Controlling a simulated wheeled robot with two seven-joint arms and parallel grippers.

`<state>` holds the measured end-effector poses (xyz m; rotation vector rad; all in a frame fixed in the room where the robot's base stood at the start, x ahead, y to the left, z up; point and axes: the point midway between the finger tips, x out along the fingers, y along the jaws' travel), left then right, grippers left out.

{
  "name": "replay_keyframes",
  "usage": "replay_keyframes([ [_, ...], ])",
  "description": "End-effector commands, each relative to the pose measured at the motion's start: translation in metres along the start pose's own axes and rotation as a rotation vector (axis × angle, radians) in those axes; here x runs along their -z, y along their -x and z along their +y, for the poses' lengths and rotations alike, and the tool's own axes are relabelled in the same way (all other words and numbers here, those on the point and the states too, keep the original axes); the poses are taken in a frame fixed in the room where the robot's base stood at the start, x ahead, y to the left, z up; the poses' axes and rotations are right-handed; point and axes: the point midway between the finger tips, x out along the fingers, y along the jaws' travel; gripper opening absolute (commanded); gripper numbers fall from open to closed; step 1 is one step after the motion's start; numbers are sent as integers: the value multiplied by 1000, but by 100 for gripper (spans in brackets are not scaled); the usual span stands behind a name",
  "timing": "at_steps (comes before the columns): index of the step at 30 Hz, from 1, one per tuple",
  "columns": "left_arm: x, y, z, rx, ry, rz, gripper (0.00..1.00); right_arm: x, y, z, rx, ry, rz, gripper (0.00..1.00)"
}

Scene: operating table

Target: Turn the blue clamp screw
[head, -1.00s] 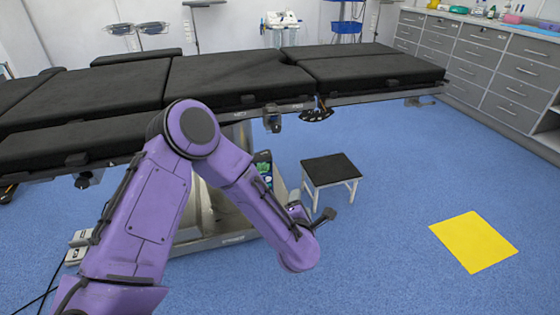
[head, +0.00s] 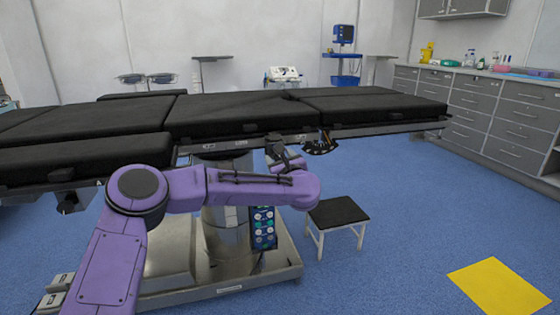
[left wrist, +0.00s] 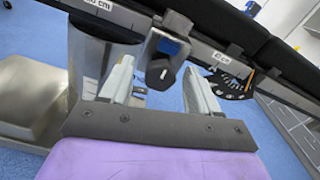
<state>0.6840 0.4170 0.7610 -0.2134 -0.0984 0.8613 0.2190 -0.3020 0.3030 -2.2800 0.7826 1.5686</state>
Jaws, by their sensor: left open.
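The clamp sits on the operating table's side rail; in the left wrist view it is a grey metal block with a blue patch (left wrist: 169,46) and a dark clamp screw knob (left wrist: 160,74) below it. My left gripper (left wrist: 158,68) is open, with one pale finger on each side of the knob in that view. I cannot tell how deep the knob lies between the fingers, and no contact shows. In the head view my left gripper (head: 284,158) is raised just under the rail, and it and the wrist mostly hide the clamp. My right gripper is not in view.
The operating table (head: 225,110) with black pads spans the view above my arm. A fan-shaped black scale (head: 320,147) hangs from the rail right of the clamp. A black-topped stool (head: 338,211) stands below. The blue floor to the right is open around a yellow mat (head: 500,286).

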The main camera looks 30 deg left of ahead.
Motion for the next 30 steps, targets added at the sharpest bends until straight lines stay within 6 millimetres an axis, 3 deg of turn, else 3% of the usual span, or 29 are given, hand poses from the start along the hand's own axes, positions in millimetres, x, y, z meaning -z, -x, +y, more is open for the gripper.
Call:
replay_keyframes([
  [7, 0, -1, 0, 0, 0, 0, 61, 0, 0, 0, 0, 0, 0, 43],
  [12, 0, -1, 0, 0, -1, 1, 6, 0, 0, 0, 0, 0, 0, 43],
  [23, -1, 0, -1, 1, -41, 0, 5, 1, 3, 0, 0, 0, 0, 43],
  [30, -2, 0, -2, 2, -185, 1, 5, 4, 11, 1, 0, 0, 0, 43],
])
